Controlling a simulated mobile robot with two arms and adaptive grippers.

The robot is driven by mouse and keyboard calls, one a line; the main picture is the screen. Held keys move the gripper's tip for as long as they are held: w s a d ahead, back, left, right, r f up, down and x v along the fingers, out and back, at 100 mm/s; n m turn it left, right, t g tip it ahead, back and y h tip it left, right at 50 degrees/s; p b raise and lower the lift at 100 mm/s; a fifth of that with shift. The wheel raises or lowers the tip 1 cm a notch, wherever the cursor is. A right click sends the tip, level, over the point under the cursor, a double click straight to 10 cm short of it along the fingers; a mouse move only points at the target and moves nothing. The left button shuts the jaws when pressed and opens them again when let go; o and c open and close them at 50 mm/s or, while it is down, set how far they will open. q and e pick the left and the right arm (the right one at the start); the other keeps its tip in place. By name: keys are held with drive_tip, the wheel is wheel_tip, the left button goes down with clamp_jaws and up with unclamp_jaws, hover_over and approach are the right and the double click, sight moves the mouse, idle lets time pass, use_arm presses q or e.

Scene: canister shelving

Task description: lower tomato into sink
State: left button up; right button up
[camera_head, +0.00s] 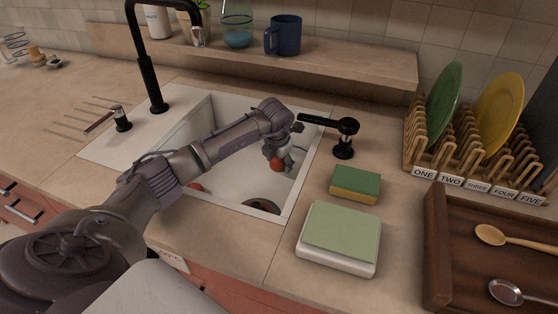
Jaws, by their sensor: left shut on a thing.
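A red tomato (277,165) is between the fingers of my left gripper (280,160), over the right part of the white sink (188,109). The gripper is shut on it and points down. I cannot tell whether the tomato touches the sink floor. A second red round thing (194,187) shows in the sink just past my left arm, partly hidden by it. A dark round thing (262,205), perhaps the drain, lies at the sink's near right corner. My arm hides much of the basin. My right gripper is not in view.
A black faucet (148,75) stands behind the sink, and a black lever (344,135) on its right. A sponge (355,184) and a green-topped scale-like box (340,236) lie right of the sink. A plate rack (440,158) and wooden tray (437,248) stand farther right.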

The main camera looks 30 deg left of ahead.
sight(279, 170)
use_arm(q)
drive_tip(key=shift+f+b, duration=1.55)
drive_tip(key=shift+f, duration=0.6)
idle(0.6)
drive_tip(key=o, duration=1.3)
drive_tip(key=shift+c, duration=0.2)
drive_tip(key=shift+r, duration=0.15)
